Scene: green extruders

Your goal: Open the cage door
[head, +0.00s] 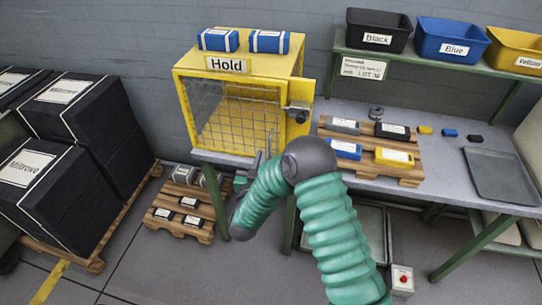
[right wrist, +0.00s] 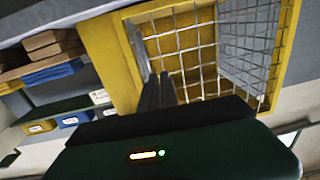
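The yellow cage (head: 243,66) stands on the left end of the workbench, with a "Hold" label on its top front edge. Its wire mesh door (head: 235,118) faces me and looks closed, though its edges are hard to make out. A dark and grey latch (head: 298,112) sits at the cage's right front edge. My right gripper (head: 268,142) is low in front of the door's right part. In the right wrist view its dark fingers (right wrist: 160,88) are close together before the mesh (right wrist: 205,50), beside a grey metal strip (right wrist: 139,50). Contact is unclear. My left gripper is out of view.
Two blue-white boxes (head: 243,41) lie on the cage. Right of it, a wooden pallet (head: 372,165) holds small boxes, and a grey tray (head: 500,178) lies farther right. Bins (head: 450,40) stand on a shelf behind. Black crates (head: 75,120) stand left; a low pallet (head: 185,222) is on the floor.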

